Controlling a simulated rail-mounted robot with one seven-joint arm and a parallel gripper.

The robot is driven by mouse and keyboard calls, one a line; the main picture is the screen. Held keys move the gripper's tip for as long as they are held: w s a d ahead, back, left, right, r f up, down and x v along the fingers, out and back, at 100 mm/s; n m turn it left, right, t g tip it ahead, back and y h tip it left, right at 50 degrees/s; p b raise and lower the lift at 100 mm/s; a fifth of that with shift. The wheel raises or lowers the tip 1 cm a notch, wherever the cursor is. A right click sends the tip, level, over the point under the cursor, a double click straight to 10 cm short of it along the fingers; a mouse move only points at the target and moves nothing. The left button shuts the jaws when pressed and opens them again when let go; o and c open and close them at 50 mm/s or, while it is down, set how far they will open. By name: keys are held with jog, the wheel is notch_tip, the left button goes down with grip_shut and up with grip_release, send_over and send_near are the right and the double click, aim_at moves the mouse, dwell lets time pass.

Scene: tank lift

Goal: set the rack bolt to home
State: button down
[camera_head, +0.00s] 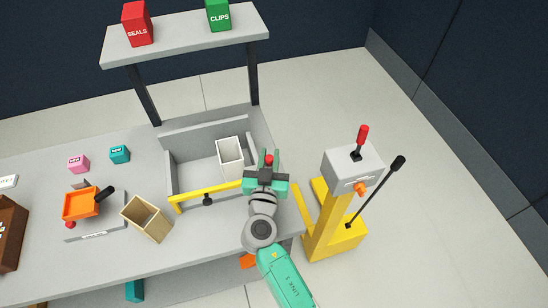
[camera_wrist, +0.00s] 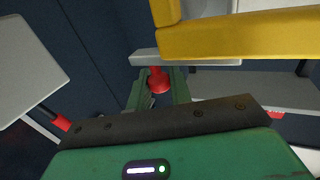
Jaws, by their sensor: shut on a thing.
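A red knob (camera_head: 269,159), seemingly the rack bolt's handle, shows at the right end of the grey rack (camera_head: 170,172) on the bench. My gripper (camera_head: 267,164) is shut on this knob. In the wrist view the red knob (camera_wrist: 157,80) sits between my two green fingers. A yellow bar (camera_head: 218,190) with a black knob (camera_head: 207,199) runs along the rack's front, left of my gripper. The yellow bar (camera_wrist: 240,38) also crosses the upper right of the wrist view. The bolt's shaft and its seat are hidden.
A white open bin (camera_head: 230,152) stands inside the rack. A tan box (camera_head: 147,219) and an orange tray (camera_head: 81,203) are at left. A yellow post (camera_head: 322,225) with a red lever (camera_head: 362,136) stands close right. A shelf (camera_head: 186,43) overhangs behind.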

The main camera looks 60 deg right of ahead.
jog(key=shift+w+a, duration=0.1)
jog(key=c, duration=1.3)
grip_release()
jog(key=shift+w+a, duration=0.1)
jog(key=shift+a, duration=0.05)
jog(key=shift+c, duration=0.2)
jog(key=v, duration=0.7)
jog(key=shift+s+a, duration=0.2)
jog(key=shift+a, duration=0.1)
jog(key=shift+r, duration=0.1)
